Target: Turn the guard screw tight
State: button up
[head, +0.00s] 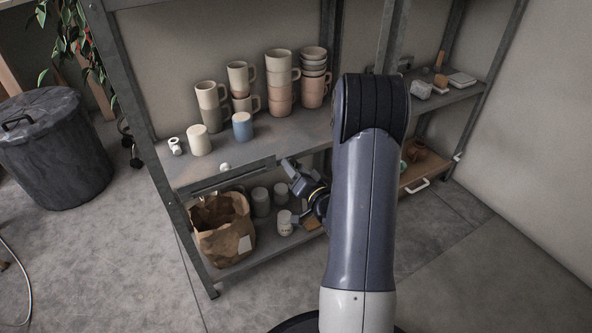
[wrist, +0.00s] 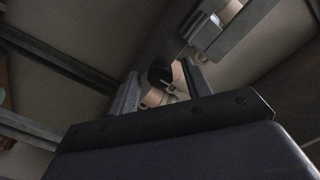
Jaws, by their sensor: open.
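My gripper (head: 297,192) is in front of the shelf unit, just below and right of the dark guard strip (head: 234,176) on the shelf's front edge. In the wrist view my gripper (wrist: 160,88) is open, with its two fingers apart. A small black knob-like piece (wrist: 160,74), which may be the guard screw, shows between and beyond the fingertips. I cannot tell whether the fingers touch it. Pale rounded shapes show behind it. In the head view I cannot make out the screw.
The shelf (head: 205,166) holds stacked mugs (head: 279,82), a blue cup (head: 242,126) and a small white round piece (head: 224,167) near its edge. A paper bag (head: 222,243) and cups stand on the lower shelf. A dark bin (head: 55,150) stands left. The front floor is clear.

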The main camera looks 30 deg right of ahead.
jog(key=shift+w, duration=0.1)
jog(key=shift+c, duration=0.5)
jog(key=c, duration=0.9)
jog(key=m+p, duration=0.2)
jog(key=m, duration=0.8)
jog(key=shift+r, duration=0.1)
jog(key=m+p, duration=0.2)
jog(key=m, duration=0.2)
jog(key=shift+m, duration=0.4)
jog(key=m+p, duration=0.1)
jog(key=m, duration=0.3)
jog(key=shift+m+p, duration=0.3)
jog(key=shift+m, duration=0.4)
